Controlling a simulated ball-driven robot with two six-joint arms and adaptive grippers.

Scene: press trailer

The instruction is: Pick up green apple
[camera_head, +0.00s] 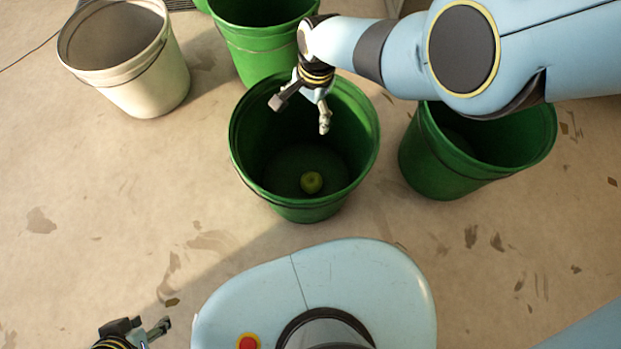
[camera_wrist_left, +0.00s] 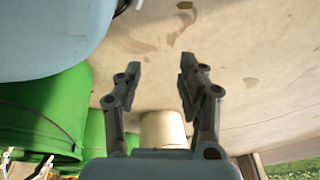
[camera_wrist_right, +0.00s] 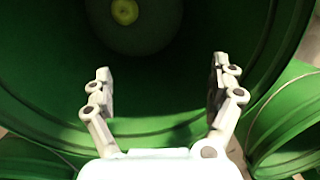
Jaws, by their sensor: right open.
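The green apple (camera_head: 311,182) lies on the bottom of the middle green bucket (camera_head: 240,160), near its front wall in the head view. It also shows at the top of the right wrist view (camera_wrist_right: 125,11). My right gripper (camera_head: 300,116) is open and empty over the far left part of this bucket's mouth, apart from the apple. In the right wrist view its fingers (camera_wrist_right: 161,88) are spread with nothing between them. My left gripper (camera_head: 150,327) is low at the lower left of the head view. In the left wrist view its fingers (camera_wrist_left: 160,75) are apart and empty.
A green bucket (camera_head: 440,165) stands at the right, partly under my right arm. Another green bucket (camera_head: 255,50) stands behind the middle one. A white bucket (camera_head: 150,85) stands at the upper left. The floor at left and lower right is mostly clear.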

